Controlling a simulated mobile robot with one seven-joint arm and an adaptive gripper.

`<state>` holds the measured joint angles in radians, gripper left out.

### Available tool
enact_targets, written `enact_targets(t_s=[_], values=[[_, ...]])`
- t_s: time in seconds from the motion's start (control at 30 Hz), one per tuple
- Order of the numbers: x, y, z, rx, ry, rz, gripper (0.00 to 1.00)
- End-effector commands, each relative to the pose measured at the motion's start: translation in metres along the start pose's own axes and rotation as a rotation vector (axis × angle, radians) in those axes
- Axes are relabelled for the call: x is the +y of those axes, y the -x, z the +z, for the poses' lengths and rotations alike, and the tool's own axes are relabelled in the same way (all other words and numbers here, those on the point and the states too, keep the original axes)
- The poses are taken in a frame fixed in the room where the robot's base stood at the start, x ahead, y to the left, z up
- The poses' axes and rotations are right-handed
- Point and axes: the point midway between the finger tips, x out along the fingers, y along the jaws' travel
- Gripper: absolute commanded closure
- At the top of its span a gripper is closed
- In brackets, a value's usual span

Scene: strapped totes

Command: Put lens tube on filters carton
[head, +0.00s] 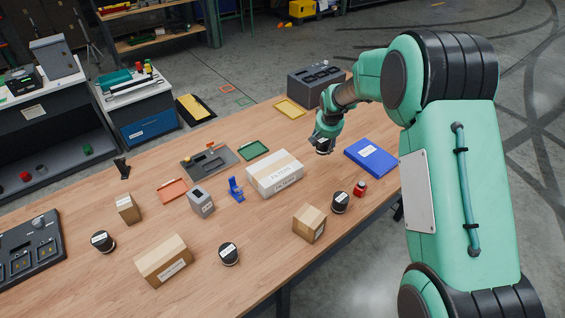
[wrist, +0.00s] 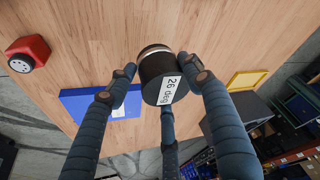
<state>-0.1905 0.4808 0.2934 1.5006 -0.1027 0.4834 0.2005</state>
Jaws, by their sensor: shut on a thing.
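My gripper (head: 325,133) is shut on a lens tube (head: 323,147), a short black cylinder with a white label. In the wrist view the gripper (wrist: 162,72) has its blue fingers around the tube (wrist: 150,68), and the label reads "26 deg". The tube is held above the table, to the upper right of the filters carton (head: 274,174) in the head view. The carton is a white box with a tan tape strip and printed lettering, lying flat. Its top is bare. The carton is not visible in the wrist view.
A blue binder (head: 371,157) lies right of the carton. A red knob-like part (head: 360,189), another black cylinder (head: 340,202) and a cardboard box (head: 310,223) stand in front. A blue stand (head: 236,189) is left of the carton; a green tray (head: 253,150) lies behind.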

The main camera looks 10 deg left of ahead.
Motion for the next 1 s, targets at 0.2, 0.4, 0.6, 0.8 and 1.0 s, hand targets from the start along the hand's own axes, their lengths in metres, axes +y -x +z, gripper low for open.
enact_targets(t_s=[0.2, 0.4, 0.6, 0.8, 1.0], values=[[-0.036, 0.024, 0.030, 0.000, 0.006, 0.001, 0.85], [-0.070, 0.046, 0.069, -0.001, 0.009, 0.002, 0.85], [-0.100, 0.067, 0.111, -0.002, 0.012, 0.000, 0.85], [-0.123, 0.086, 0.153, -0.003, 0.017, -0.004, 0.85], [-0.138, 0.099, 0.182, -0.001, 0.019, -0.010, 0.85]])
